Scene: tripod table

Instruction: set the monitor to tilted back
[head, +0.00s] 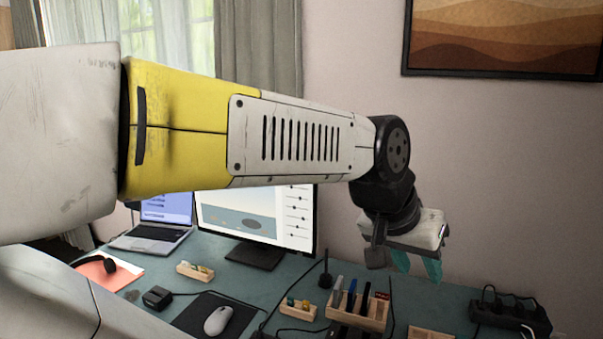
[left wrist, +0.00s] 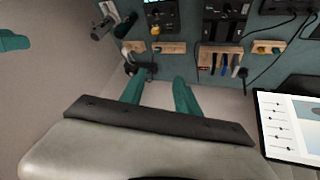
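The monitor (head: 300,212) stands at the back of the teal table on a dark foot (head: 256,256). Its top edge is hidden behind my left arm; it looks about upright, but its exact tilt is hard to tell. My left gripper (head: 416,266) is to the right of the monitor, above the table and apart from it. Its teal fingers are spread and empty in the left wrist view (left wrist: 160,94), where part of the monitor (left wrist: 286,130) shows at the right. A teal tip (left wrist: 14,40) at the left edge there looks like my right gripper, mostly out of frame.
A laptop (head: 155,232) stands left of the monitor. In front are a mouse (head: 218,320), a small wooden tray (head: 195,271), a pen holder (head: 358,312) with upright pens and a thin dark stand (head: 326,272). A power strip (head: 510,314) lies at the right.

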